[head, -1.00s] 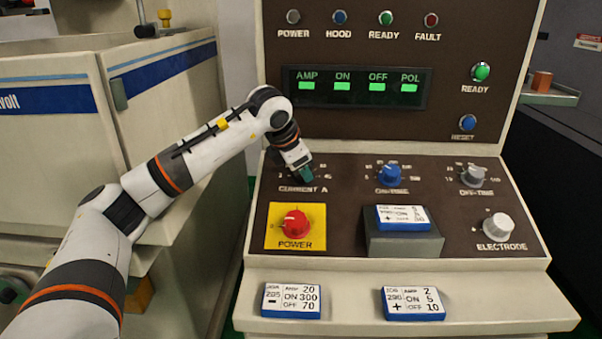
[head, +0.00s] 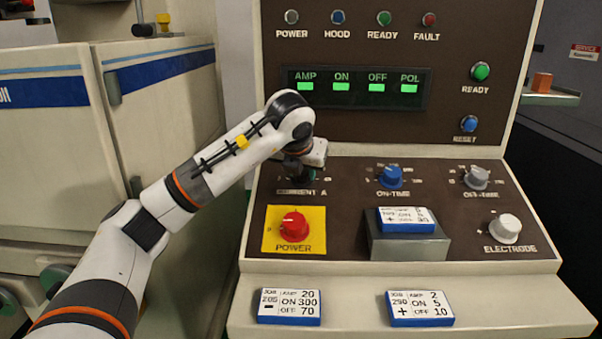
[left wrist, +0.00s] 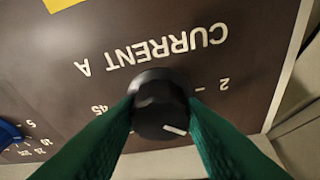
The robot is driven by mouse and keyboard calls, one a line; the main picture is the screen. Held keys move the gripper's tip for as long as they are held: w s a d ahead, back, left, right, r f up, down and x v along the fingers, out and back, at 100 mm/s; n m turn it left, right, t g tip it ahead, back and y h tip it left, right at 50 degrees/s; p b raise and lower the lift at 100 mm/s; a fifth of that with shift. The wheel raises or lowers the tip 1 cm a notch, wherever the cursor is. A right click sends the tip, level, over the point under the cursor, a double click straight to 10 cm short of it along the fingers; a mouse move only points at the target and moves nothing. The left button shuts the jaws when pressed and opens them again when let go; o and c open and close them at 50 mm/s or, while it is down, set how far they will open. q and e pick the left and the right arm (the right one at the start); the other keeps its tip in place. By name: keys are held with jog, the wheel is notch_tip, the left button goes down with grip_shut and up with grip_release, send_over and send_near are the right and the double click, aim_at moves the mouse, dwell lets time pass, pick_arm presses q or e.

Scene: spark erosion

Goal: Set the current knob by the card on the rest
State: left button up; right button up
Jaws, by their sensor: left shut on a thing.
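The current knob (left wrist: 160,102) is black with a white pointer mark and sits above the "CURRENT A" lettering. In the left wrist view my left gripper (left wrist: 162,112) has its green fingers on both sides of the knob, shut on it. In the head view my left gripper (head: 300,175) hides most of the knob. The white pointer mark lies toward the lower right of the knob in the wrist view. A card (head: 405,215) with a blue edge lies on the grey rest (head: 408,246); its small print is hard to read. My right gripper is not in view.
The blue on-time knob (head: 390,177), grey off-time knob (head: 477,178), white electrode knob (head: 503,228) and red power knob (head: 293,224) share the panel. Two other cards lie on the front ledge, left (head: 289,307) and right (head: 419,308). The display (head: 355,87) shows green lights.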

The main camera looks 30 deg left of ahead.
pick_arm(q)
jog(key=shift+f+n, duration=0.15)
jog(key=shift+n, duration=0.35)
jog(key=o, duration=1)
jog(key=v, duration=1.2)
jog(key=shift+d, duration=0.1)
